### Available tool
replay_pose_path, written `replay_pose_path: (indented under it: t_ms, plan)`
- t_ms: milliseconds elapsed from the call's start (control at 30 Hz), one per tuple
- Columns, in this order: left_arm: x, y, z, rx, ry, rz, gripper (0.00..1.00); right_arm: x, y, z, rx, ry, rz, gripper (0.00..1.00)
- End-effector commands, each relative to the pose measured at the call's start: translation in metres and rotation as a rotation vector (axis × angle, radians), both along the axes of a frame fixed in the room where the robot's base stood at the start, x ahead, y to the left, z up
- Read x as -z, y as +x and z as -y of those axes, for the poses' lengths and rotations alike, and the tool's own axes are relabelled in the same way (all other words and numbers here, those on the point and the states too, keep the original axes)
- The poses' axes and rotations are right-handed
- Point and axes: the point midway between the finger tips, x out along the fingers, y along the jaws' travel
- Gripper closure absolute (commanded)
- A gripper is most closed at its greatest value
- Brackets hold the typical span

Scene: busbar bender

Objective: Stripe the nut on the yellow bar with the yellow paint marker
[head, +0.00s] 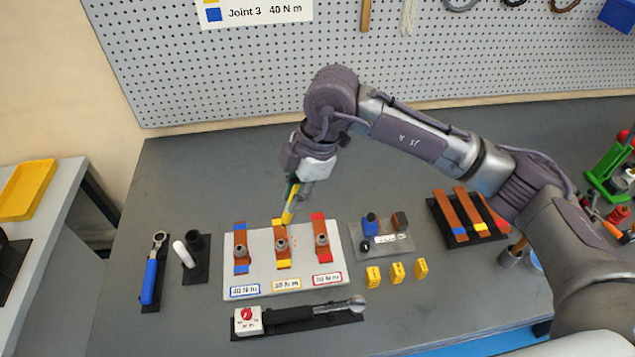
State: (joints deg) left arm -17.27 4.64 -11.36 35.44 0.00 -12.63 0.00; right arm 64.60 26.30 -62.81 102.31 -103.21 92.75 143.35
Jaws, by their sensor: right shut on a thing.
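My right gripper (297,186) is shut on the yellow paint marker (289,208) and holds it tip down, slightly tilted. The marker's lower end is just above and behind the middle bar. The yellow bar (282,257), copper with yellow ends, lies in the middle of the light grey plate (257,278). The nut (281,244) sits on this bar. The marker's tip appears apart from the nut, but I cannot tell the exact gap. No stripe can be made out on the nut at this size. My left gripper is out of view.
A blue-ended bar (241,256) and a red-ended bar (321,254), each with a nut, flank the yellow bar. A torque wrench (300,316) lies in front. Yellow tags (397,271), a small fixture tray (381,243) and a bar rack (468,223) stand to the right.

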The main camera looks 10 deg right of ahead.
Motion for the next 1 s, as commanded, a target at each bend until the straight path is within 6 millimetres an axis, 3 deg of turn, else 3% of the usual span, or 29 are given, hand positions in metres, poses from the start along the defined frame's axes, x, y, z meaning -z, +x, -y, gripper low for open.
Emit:
replay_pose_path:
  t_ms: [533,1000]
  plan:
    - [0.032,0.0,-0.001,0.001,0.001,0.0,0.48,0.047,0.001,0.001,0.003,-0.001,0.0,1.0]
    - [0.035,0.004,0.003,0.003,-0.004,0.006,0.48,0.052,0.001,0.002,0.002,-0.002,0.0,1.0]
